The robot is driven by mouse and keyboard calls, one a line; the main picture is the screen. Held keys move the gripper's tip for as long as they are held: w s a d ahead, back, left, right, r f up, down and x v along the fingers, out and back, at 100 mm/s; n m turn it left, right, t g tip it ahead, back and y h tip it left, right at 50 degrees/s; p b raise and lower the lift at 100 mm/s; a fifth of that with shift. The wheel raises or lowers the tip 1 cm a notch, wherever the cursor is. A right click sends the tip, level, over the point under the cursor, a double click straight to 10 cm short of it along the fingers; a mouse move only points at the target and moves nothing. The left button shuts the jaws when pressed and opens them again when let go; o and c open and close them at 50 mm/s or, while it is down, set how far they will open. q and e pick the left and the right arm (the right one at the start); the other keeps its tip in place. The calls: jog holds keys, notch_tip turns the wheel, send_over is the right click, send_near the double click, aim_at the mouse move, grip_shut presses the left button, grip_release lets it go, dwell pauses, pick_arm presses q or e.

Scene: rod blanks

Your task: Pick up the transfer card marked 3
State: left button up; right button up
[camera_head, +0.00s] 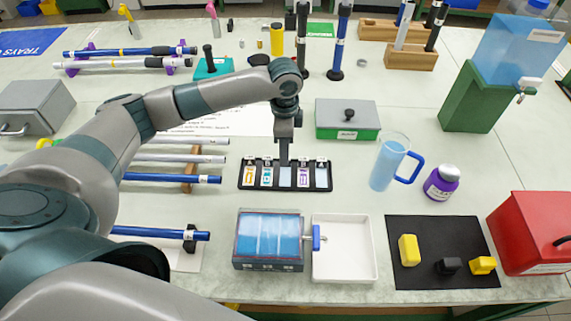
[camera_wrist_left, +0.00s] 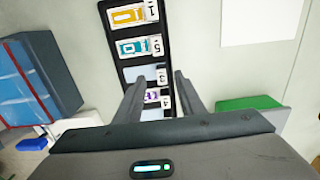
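A black card rack (camera_head: 285,188) lies on the table with a row of cards in numbered slots. In the left wrist view, the rack (camera_wrist_left: 110,20) runs away from me: an orange card marked 1 (camera_wrist_left: 127,16), a teal card marked 5 (camera_wrist_left: 133,47), a pale blue card marked 3 (camera_wrist_left: 135,73) and a purple card marked 4 (camera_wrist_left: 152,97), partly hidden. My left gripper (camera_head: 284,163) points down over the rack's middle. In the wrist view it (camera_wrist_left: 158,78) is open, its fingers on either side of the rack near card 3, with no card held. My right gripper is not in view.
A grey box with a green base (camera_head: 347,132) stands behind the rack. A blue-lidded case (camera_head: 268,212) and white tray (camera_head: 364,265) are in front. A blue-handled jug (camera_head: 388,165) and purple jar (camera_head: 441,184) stand right. Blue and white rods (camera_head: 160,179) lie left.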

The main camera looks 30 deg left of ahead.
aim_at(285, 171)
pick_arm(q)
jog(key=shift+w+f+p, duration=0.2)
jog(key=shift+f+p, duration=0.15)
jog(key=shift+f, duration=1.25)
jog(key=shift+d, duration=0.1)
grip_shut()
